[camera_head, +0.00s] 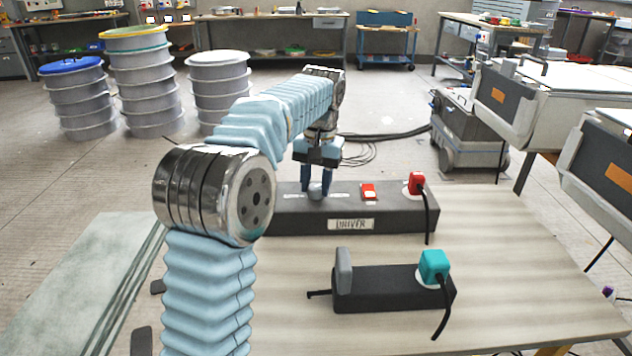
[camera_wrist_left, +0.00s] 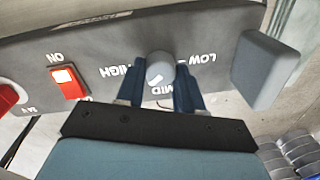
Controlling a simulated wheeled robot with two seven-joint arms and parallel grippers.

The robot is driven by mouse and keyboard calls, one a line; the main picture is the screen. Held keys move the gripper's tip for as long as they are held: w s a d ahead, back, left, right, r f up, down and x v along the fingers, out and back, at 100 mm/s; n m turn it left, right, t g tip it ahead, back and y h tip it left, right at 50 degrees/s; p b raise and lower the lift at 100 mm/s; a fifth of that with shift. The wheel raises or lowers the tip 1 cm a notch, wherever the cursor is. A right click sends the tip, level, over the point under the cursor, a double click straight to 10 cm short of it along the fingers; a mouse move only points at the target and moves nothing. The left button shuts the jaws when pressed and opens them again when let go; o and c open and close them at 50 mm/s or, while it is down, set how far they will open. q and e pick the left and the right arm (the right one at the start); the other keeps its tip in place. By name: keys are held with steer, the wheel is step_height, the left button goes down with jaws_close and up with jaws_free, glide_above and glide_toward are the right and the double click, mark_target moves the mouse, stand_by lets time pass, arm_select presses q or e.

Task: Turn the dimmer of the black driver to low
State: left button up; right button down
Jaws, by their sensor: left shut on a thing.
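The black driver (camera_head: 285,221) is a long dark box with a DRIVER label, lying across the work table. Its round grey dimmer knob (camera_head: 318,190) is on the top face. My left gripper (camera_head: 317,186) points down with its blue fingers on either side of the knob, shut on it. In the left wrist view the knob (camera_wrist_left: 160,66) sits between the fingertips, with HIGH, MID and LOW printed around it. Its pale mark points toward the MID lettering, which a finger partly covers. My right gripper is not in view.
The driver also has a red switch (camera_head: 369,191) by ON lettering and a red plug (camera_head: 416,184) with a black cable. Nearer is a smaller black box (camera_head: 385,289) with a grey upright paddle (camera_head: 343,272) and teal plug (camera_head: 434,265). The table's right side is clear.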

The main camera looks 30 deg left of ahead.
arm_select(q)
steer(key=n, duration=0.7)
steer(key=shift+a, duration=0.1)
steer(key=n, duration=0.7)
steer(key=shift+n+h, duration=0.3)
steer(key=n, duration=0.3)
steer(key=shift+n, duration=0.3)
steer(key=n, duration=0.3)
steer(key=shift+n, duration=0.3)
steer(key=n, duration=0.6)
steer(key=shift+s+a+h, duration=0.1)
steer(key=shift+h, duration=0.2)
steer(key=shift+n, duration=0.3)
steer(key=o, duration=1)
